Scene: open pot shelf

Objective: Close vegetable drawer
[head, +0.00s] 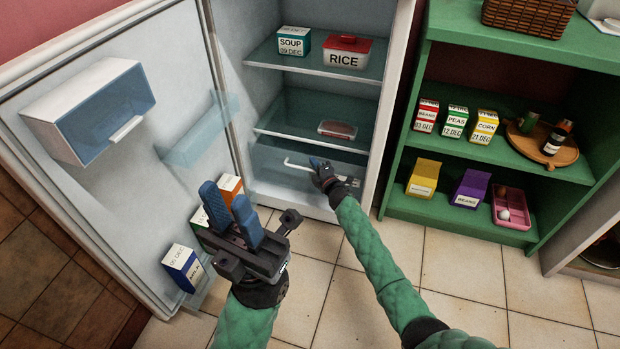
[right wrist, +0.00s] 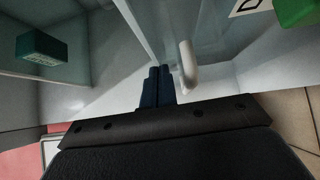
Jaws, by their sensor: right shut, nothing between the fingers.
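The vegetable drawer (head: 272,183) is the clear bin at the bottom of the open fridge, below the glass shelves. Its white bar handle (head: 299,165) runs across its front; I cannot tell exactly how far the drawer is pulled out. My right gripper (head: 318,163) is at the handle and hides part of it. In the right wrist view its blue fingers (right wrist: 157,84) are shut and empty, just beside the rounded white handle (right wrist: 188,66). My left gripper (head: 232,207) is in front of the fridge door, its two blue fingers apart and empty, away from the drawer.
The fridge door (head: 115,190) stands wide open at left, with cartons such as the blue-and-white one (head: 183,268) low on it. A soup box (head: 294,41) and rice container (head: 346,52) sit on the upper shelf. A green shelf unit (head: 450,209) stands at right. Tiled floor is clear between.

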